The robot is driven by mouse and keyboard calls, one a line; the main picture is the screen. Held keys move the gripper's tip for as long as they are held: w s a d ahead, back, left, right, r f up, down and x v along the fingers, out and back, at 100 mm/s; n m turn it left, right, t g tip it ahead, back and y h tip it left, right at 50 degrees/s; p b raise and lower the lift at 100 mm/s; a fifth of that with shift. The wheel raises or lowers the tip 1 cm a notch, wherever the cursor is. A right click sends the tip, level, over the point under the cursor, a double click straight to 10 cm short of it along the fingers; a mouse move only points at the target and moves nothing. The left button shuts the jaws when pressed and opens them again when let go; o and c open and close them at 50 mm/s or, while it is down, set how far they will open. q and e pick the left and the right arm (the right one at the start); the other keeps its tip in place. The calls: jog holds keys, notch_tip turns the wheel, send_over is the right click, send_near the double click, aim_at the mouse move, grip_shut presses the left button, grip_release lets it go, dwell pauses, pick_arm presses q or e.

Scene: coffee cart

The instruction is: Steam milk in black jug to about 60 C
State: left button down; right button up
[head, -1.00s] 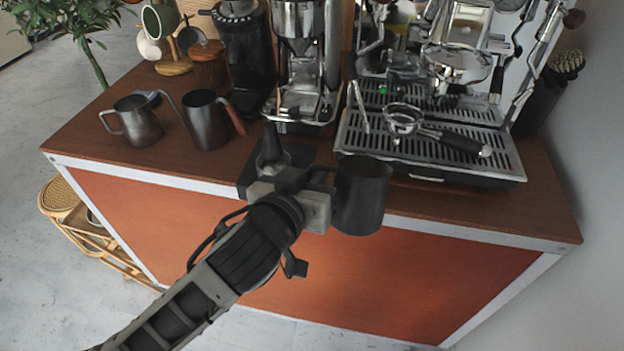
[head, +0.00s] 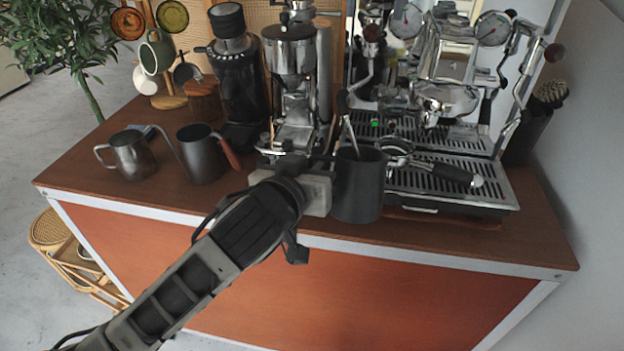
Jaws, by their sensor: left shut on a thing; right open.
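A black jug (head: 358,188) is upright at the front of the cart, its handle side towards my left gripper (head: 318,188). My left gripper is shut on the jug, at its left side. The espresso machine (head: 446,62) stands behind at the right. Its thin steam wand (head: 346,118) angles down to the jug's mouth. The wand's tip is hidden at the rim; I cannot tell whether it is inside or behind the jug. The milk cannot be made out. My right gripper is not in view.
A portafilter (head: 455,173) lies on the drip tray (head: 500,190), close right of the jug. A grinder (head: 290,70) stands behind my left gripper. A steel jug (head: 131,157) and a kettle (head: 201,155) stand at the left. The counter's front right is clear.

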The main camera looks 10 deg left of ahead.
pick_arm(q)
jog(key=w+r, duration=0.4)
dwell(0.6)
jog(key=shift+w+r, duration=0.1)
pick_arm(e)
jog(key=shift+w+f, duration=0.1)
